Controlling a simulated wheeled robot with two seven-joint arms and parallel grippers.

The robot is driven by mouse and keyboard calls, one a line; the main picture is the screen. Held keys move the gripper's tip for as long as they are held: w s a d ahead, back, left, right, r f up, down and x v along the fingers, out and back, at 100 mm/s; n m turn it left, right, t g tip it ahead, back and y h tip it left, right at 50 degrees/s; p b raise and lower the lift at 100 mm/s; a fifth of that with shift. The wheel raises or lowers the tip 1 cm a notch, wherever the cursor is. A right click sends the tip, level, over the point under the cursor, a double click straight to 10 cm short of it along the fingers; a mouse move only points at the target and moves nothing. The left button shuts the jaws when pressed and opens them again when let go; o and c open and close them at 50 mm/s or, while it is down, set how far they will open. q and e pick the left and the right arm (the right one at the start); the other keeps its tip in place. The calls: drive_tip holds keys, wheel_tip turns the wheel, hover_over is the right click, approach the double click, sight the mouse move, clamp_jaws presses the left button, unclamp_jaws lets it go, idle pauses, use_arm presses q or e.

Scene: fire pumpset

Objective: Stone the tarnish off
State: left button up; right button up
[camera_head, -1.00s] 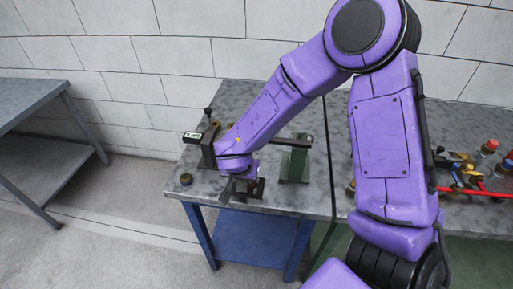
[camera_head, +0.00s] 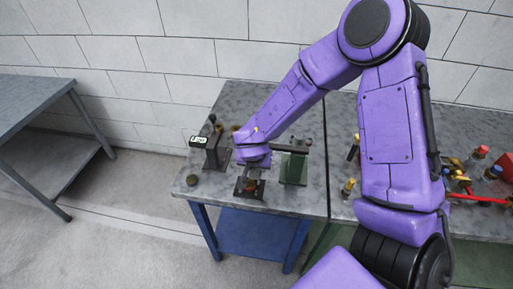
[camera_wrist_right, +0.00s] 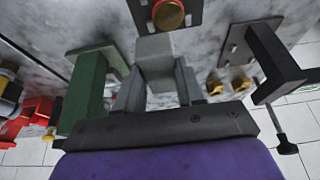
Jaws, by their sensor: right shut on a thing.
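My right gripper (camera_wrist_right: 157,85) is shut on a grey block (camera_wrist_right: 155,52), which looks like the stone. In the right wrist view a round copper-coloured piece (camera_wrist_right: 168,14) sits on a dark plate (camera_wrist_right: 143,12), just beyond the block; I cannot tell whether they touch. In the head view my purple right arm reaches down over the bench, with its wrist above the dark fixture (camera_head: 242,195). The fingers and stone are mostly hidden there. Any tarnish is too small to make out. My left gripper is not in view.
A green stand (camera_head: 294,168) is right of the fixture. A dark stand (camera_head: 216,156) with a small display (camera_head: 198,141) is behind left. Several red, blue and brass fittings (camera_head: 475,170) lie far right.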

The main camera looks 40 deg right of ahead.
drive_tip(key=shift+r+p, duration=0.75)
drive_tip(key=shift+r, duration=0.1)
drive_tip(key=shift+r+p, duration=0.55)
drive_tip(key=shift+r, duration=0.45)
